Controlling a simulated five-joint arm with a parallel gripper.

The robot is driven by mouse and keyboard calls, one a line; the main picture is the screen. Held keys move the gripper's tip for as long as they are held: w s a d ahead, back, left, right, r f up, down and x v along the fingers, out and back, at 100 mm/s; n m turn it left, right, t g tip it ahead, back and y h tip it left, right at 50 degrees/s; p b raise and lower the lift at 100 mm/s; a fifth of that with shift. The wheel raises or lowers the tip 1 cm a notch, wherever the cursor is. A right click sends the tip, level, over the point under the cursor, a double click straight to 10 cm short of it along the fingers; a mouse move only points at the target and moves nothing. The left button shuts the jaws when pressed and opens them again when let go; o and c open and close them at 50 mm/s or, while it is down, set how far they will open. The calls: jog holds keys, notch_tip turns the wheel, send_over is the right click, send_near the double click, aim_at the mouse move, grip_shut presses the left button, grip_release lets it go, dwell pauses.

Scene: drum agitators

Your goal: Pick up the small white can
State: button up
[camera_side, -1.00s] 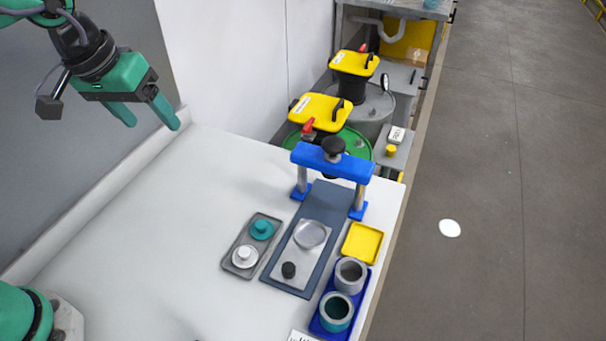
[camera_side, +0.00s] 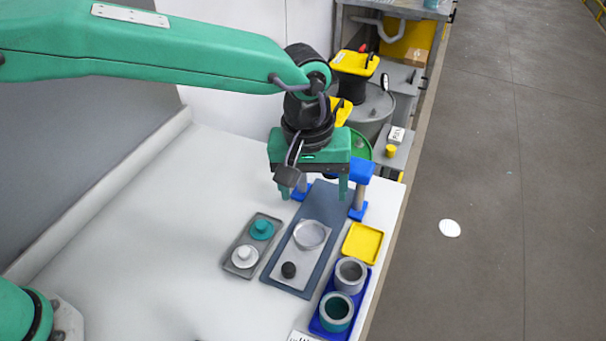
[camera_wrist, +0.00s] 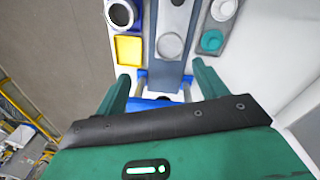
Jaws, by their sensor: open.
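Two small pale grey-white open cans stand upright in a blue tray (camera_side: 319,327) at the table's right edge. The farther can (camera_side: 351,274) has a grey inside and the nearer can (camera_side: 337,310) a teal inside; I cannot tell for sure which is the white can. In the wrist view one can (camera_wrist: 121,14) shows at the top left, and the other is out of frame. My gripper (camera_side: 314,192) is open and empty, fingers down, in front of the blue press frame and beyond the cans. In the wrist view my gripper (camera_wrist: 160,80) shows both fingers apart.
The blue press frame (camera_side: 361,172) is partly hidden behind my gripper. A yellow tray (camera_side: 362,243) lies beside the blue tray. A grey tray (camera_side: 270,221) holds a teal lid (camera_side: 262,228) and a white lid (camera_side: 244,255). The table's left side is clear.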

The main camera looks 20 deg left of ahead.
send_over(351, 271)
jog(key=s, duration=0.2)
notch_tip(351, 271, down, 7)
jog(key=shift+n+g+y, duration=0.3)
jog(key=shift+n+g, duration=0.1)
jog(key=shift+s+d+f, duration=0.1)
jog(key=shift+f, duration=1.9)
jog(key=shift+s+d+f, duration=0.1)
jog(key=shift+f, duration=1.9)
jog(key=c, duration=1.1)
